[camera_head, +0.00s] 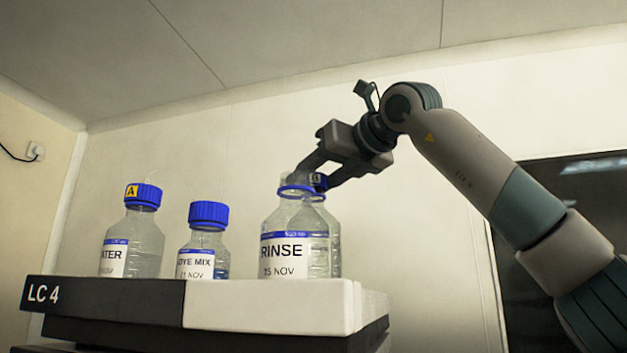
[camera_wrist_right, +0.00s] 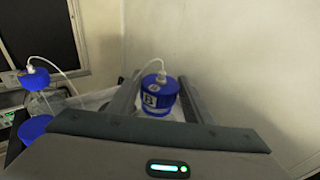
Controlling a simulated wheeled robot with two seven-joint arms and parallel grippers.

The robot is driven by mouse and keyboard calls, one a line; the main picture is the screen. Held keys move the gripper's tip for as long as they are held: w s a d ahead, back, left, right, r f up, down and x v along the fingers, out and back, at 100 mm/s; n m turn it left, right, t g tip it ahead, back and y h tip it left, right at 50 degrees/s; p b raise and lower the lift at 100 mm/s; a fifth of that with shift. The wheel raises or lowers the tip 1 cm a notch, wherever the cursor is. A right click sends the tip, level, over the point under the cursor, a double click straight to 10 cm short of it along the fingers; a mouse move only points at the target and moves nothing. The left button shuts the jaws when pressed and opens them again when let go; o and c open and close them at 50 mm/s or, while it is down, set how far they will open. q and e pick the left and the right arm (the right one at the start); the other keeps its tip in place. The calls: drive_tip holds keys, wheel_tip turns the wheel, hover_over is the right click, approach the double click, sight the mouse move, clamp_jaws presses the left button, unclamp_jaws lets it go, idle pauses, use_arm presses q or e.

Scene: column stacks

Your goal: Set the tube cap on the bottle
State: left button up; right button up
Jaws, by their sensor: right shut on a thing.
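My right gripper (camera_head: 314,182) comes in from the right, shut on a blue tube cap (camera_head: 320,181). In the right wrist view the tube cap (camera_wrist_right: 158,94) sits between the two fingers, marked "B", with a white fitting and thin tube on top. The RINSE bottle (camera_head: 285,220) is clear, with an uncapped neck and a blue ring, in front of the gripper. Another clear bottle (camera_head: 328,245) shows partly behind it, below the held cap. I cannot tell whether that cap touches it. My left gripper is in neither view.
The WATER bottle (camera_head: 147,238), with blue cap "A" and a tube, and the blue-capped DYE MIX bottle (camera_head: 207,243) stand to the left. All stand on the LC 4 instrument top (camera_head: 268,304). A wall (camera_wrist_right: 230,60) rises beyond the gripper.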

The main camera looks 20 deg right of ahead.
drive_tip(key=shift+f+b, duration=0.45)
idle(0.5)
idle(0.3)
drive_tip(key=o, duration=1.1)
drive_tip(key=shift+s+d+b, duration=0.15)
drive_tip(key=shift+s+b, duration=0.15)
drive_tip(key=shift+s, duration=0.1)
drive_tip(key=b+v, duration=0.5)
drive_tip(key=v, duration=1.1)
drive_tip(key=shift+s+d+b, duration=0.15)
drive_tip(key=shift+s+b, duration=0.15)
drive_tip(key=shift+b, duration=0.05)
